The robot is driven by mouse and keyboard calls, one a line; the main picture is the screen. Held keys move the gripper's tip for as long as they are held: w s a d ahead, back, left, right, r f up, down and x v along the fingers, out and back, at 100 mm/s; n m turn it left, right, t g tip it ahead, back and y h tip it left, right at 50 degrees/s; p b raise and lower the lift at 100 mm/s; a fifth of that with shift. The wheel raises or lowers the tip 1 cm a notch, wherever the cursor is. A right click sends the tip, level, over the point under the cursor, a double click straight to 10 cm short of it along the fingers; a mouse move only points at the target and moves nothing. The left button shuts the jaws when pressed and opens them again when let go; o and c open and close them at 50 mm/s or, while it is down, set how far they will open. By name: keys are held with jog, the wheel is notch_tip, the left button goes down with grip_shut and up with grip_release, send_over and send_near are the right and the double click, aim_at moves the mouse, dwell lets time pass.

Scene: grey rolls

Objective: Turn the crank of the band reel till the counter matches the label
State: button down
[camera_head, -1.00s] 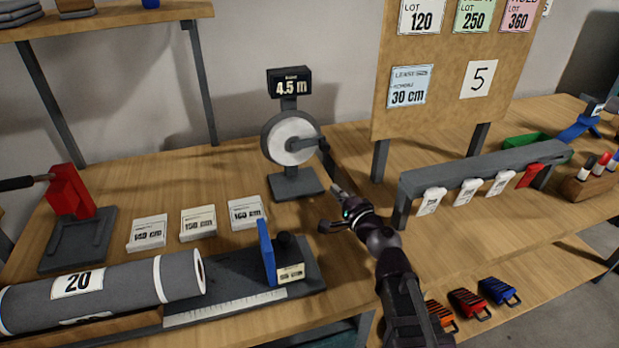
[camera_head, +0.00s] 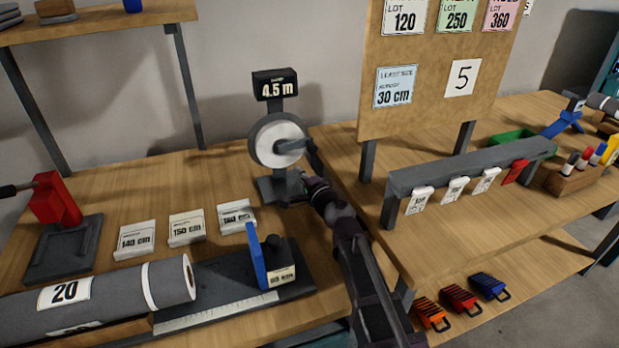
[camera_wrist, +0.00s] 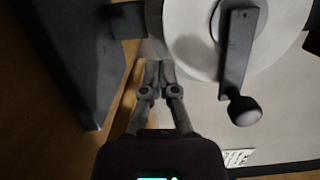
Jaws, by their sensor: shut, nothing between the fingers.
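The band reel is a white disc (camera_head: 265,148) on a dark stand, with a dark crank (camera_head: 291,146) on its front. The counter (camera_head: 276,86) above it reads 4.5 m. A white label (camera_head: 463,78) on the board reads 5. My gripper (camera_head: 300,182) is just below the crank, in front of the reel's base. In the wrist view my gripper (camera_wrist: 160,66) is shut and empty, its fingertips near the lower left of the disc (camera_wrist: 190,35). The crank arm (camera_wrist: 237,48) and its round knob (camera_wrist: 244,110) are to the right, apart from the fingers.
The board (camera_head: 425,115) with several lot cards stands right of the reel. A grey rail (camera_head: 470,165) with hanging tags is below it. Size cards (camera_head: 186,228), a grey roll (camera_head: 100,300) and a blue stop (camera_head: 256,258) are on the left bench.

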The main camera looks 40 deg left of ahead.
jog(key=shift+s+a+r, duration=0.1)
jog(key=shift+s+a, duration=0.2)
jog(key=shift+s, duration=0.25)
jog(key=shift+s+a, duration=0.25)
jog(key=shift+s, duration=0.3)
jog(key=shift+r, duration=0.1)
dwell(1.0)
jog(key=shift+s+r+p, duration=0.15)
jog(key=shift+r+p, duration=0.85)
jog(key=shift+p, duration=0.15)
jog(key=shift+s+a+r+p, duration=0.1)
jog(key=shift+s+r+p, duration=0.1)
jog(key=shift+r+p, duration=0.35)
jog(key=shift+s+r+p, duration=0.15)
jog(key=shift+r+p, duration=0.35)
jog(key=shift+r, duration=0.05)
jog(key=s+d+r+p, duration=0.1)
jog(key=s+d, duration=0.3)
jog(key=d, duration=0.4)
jog(key=shift+s+d+r, duration=0.15)
jog(key=shift+s+d, duration=0.15)
jog(key=shift+d, duration=0.05)
jog(key=shift+r+p, duration=0.1)
jog(key=shift+p, duration=0.25)
